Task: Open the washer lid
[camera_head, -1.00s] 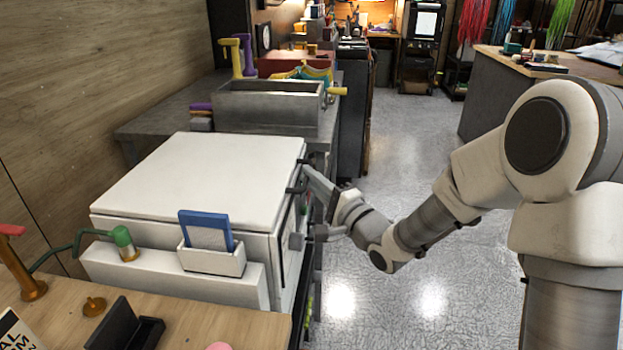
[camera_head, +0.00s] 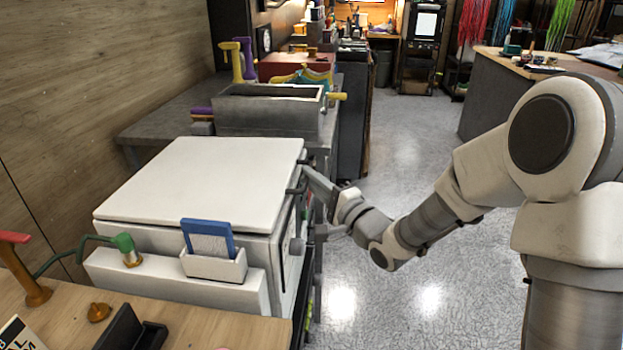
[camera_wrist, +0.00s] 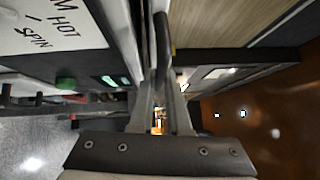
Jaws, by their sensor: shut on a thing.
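The washer is a white box with a flat white lid (camera_head: 205,180) lying about level on top. Its front face, on the right, is seen at a steep angle. My gripper (camera_head: 306,176) is at the lid's right edge, by a dark handle (camera_head: 297,190). In the wrist view my gripper (camera_wrist: 160,108) is shut on a dark bar (camera_wrist: 162,42), which looks like this handle. A white panel (camera_wrist: 50,25) with "HOT" and "SPIN" lettering shows to its left. The exact contact is partly hidden.
A white holder with a blue-edged card (camera_head: 215,265) stands at the washer's near side. A wooden table (camera_head: 190,328) lies in front. A grey metal bin (camera_head: 265,115) stands behind. Open floor (camera_head: 430,265) lies to the right.

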